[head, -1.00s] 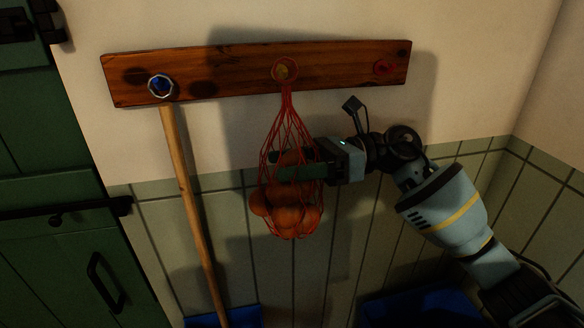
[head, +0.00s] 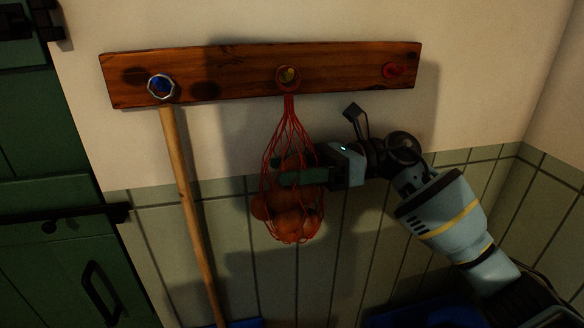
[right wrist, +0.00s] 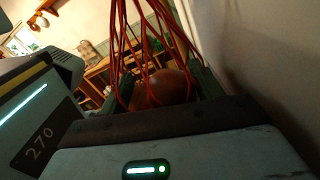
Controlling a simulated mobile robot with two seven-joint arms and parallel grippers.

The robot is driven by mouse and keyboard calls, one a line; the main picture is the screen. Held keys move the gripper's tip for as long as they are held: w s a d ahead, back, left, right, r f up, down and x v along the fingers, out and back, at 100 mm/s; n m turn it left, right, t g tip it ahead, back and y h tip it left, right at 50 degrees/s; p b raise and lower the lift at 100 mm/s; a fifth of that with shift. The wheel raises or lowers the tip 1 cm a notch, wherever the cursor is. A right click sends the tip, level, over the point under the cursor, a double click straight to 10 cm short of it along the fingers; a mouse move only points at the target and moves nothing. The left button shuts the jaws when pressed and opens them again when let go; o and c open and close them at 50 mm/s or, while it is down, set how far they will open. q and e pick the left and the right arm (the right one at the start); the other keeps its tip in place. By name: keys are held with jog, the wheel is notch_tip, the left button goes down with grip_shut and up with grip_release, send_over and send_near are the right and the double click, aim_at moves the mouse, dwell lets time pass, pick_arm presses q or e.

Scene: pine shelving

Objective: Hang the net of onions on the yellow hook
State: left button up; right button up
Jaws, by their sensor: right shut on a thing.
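The net of onions (head: 288,212) is a red mesh bag with several brown-orange onions. It hangs in front of the tiled wall below the board. Its top loop (head: 288,88) shows around the yellow hook (head: 288,74) in the middle of the board; how far onto the hook it sits I cannot tell. My right gripper (head: 290,170) comes from the right and is shut on the net, above most of the onions. The right wrist view shows the red cords and one onion (right wrist: 160,88) just past the gripper. My left gripper is not in view.
The wooden board (head: 220,76) also bears a blue hook (head: 160,86), with a long wooden handle (head: 185,190) hanging from it, and a free red hook (head: 393,71). A green door (head: 50,240) stands at left. Something blue (head: 430,315) lies low at right.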

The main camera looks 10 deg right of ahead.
jog(key=shift+r, duration=0.15)
jog(key=o, duration=1.8)
jog(key=shift+f, duration=0.2)
